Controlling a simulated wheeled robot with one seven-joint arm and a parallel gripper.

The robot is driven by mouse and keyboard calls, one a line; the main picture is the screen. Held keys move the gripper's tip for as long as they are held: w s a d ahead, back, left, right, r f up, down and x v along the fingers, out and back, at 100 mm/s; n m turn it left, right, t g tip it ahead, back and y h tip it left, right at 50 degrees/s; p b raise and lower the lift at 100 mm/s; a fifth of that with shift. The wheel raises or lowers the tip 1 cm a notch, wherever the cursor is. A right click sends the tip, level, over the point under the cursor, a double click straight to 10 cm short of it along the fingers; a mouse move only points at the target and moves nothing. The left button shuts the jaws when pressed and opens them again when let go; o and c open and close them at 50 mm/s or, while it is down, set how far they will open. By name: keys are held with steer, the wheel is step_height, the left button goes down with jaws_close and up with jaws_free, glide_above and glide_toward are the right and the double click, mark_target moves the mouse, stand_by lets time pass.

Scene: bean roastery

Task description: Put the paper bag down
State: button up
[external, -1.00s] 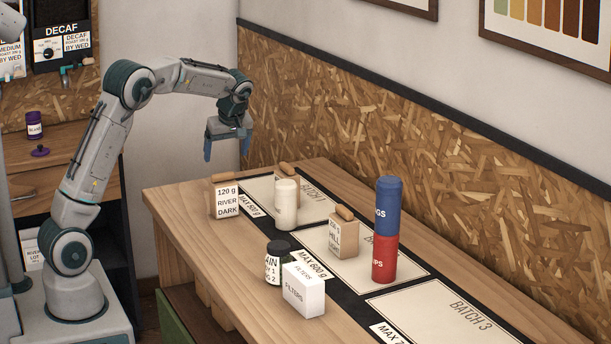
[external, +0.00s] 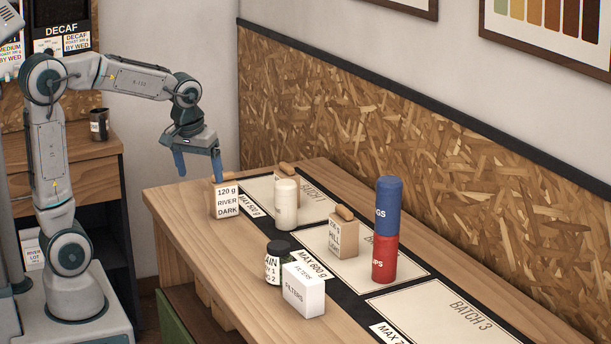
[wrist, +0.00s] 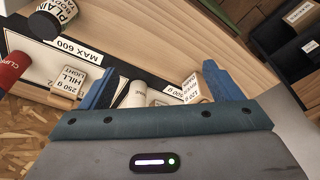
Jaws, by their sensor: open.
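My gripper (external: 198,168) is open and empty, above the table's far left corner. Three paper bags stand upright on the table. The bag labelled 120 g River Dark (external: 227,201) is at the left end, just below and right of my gripper; one fingertip overlaps its top in the external view, and I cannot tell if they touch. A second bag, labelled Hill (external: 343,236), stands on the middle card. A third bag (external: 290,171) is mostly hidden behind a white cylinder. In the wrist view, the River Dark bag (wrist: 189,89) shows between the fingers (wrist: 160,90).
On the table (external: 185,210) stand the white cylinder (external: 286,207), a blue can (external: 389,205) stacked on a red can (external: 384,260), a dark-lidded jar (external: 273,267) and a white filters box (external: 304,292). The Batch 3 card (external: 440,315) is clear. A chipboard wall (external: 400,170) runs behind.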

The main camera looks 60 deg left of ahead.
mark_target(343, 209)
steer(key=s+d+f+m, duration=0.2)
steer(key=s+d+m, duration=0.1)
steer(key=s, duration=0.3)
steer(key=s+d+f+m+h, duration=0.1)
steer(key=s+d+f+m, duration=0.1)
steer(key=s+d+m, duration=0.2)
steer(key=s+d, duration=0.2)
steer(key=s, duration=0.1)
steer(key=shift+s+f+m+t, duration=0.2)
steer(key=shift+m+t, duration=0.1)
steer(key=shift+t, duration=0.1)
steer(key=shift+o, duration=0.4)
steer(key=shift+a, duration=0.1)
